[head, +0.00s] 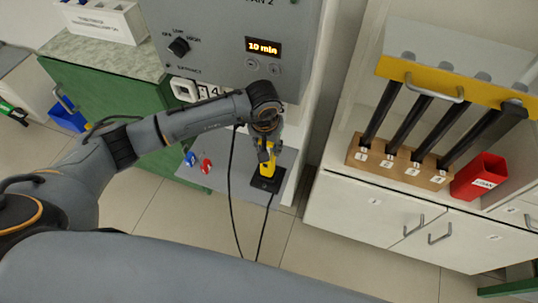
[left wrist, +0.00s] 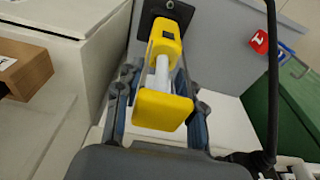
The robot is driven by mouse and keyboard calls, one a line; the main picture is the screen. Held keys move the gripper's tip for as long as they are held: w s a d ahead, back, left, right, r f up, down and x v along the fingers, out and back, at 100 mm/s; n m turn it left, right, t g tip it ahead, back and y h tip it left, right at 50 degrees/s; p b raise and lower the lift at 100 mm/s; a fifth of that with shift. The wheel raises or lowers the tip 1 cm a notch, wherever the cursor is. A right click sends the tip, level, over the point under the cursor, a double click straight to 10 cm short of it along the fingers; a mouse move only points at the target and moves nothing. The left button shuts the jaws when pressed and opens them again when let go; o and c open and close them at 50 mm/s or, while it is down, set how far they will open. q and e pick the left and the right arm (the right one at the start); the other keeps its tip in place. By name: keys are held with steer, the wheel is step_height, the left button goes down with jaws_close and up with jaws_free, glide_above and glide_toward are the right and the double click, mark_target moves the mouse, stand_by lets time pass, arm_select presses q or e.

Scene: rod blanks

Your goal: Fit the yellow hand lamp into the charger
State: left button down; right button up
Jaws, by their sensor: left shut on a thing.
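The yellow hand lamp (head: 267,166) is upright between the fingers of my left gripper (head: 268,150), which is shut on it. In the left wrist view the lamp (left wrist: 163,108) shows its yellow ends and white middle, with a finger of my left gripper (left wrist: 158,100) on each side. The black charger (head: 266,184) sits on the grey shelf, right under the lamp's lower end. In the left wrist view the charger (left wrist: 147,20) is partly hidden behind the lamp. I cannot tell whether the lamp is seated in it. My right gripper is not in view.
A grey panel (head: 220,50) with a display stands behind the grey shelf (head: 228,178). Black cables (head: 233,205) hang in front. Red (head: 206,166) and blue (head: 191,158) tags are left of the charger. At right, a wooden block (head: 400,165) holds dark rods beside a red bin (head: 480,177).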

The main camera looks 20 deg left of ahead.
mark_target(267, 169)
arm_select(q)
steer(key=shift+w+f, duration=0.2)
steer(key=shift+f, duration=0.15)
steer(key=f+b, duration=0.1)
steer(key=f, duration=0.2)
steer(key=shift+w+f+b, duration=0.1)
steer(key=shift+w+b, duration=0.1)
steer(key=shift+b, duration=0.15)
steer(key=c, duration=1.3)
jaws_free()
steer(key=shift+f, duration=0.15)
steer(key=o, duration=0.5)
